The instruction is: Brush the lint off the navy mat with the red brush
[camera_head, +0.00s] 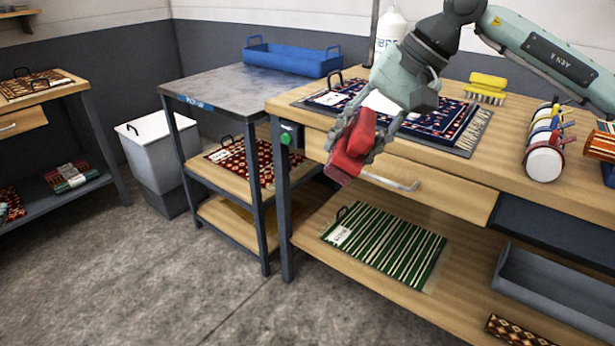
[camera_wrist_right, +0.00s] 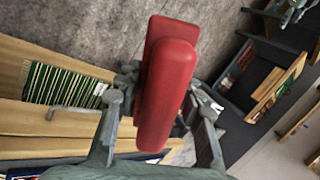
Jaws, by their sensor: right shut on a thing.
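The navy mat (camera_head: 440,117) lies on the wooden workbench, with a patterned border and pale fringe; my right gripper hides part of it. Lint on it cannot be made out at this size. My right gripper (camera_head: 362,133) is shut on the red brush (camera_head: 350,150), in the air at the bench's front edge, in front of the mat and apart from it. In the right wrist view the red brush (camera_wrist_right: 168,85) sits between the fingers; its bristles are not visible. A grey-green piece at that view's upper right looks like my left gripper (camera_wrist_right: 290,12); its fingers are unclear.
A yellow brush (camera_head: 486,88) stands behind the mat, with a white bottle (camera_head: 391,32) at the back. Several coloured rolls (camera_head: 545,155) sit on the bench at right. A steel-topped table (camera_head: 225,92) with a blue tray (camera_head: 292,60) adjoins at left. A green striped mat (camera_head: 385,243) lies below.

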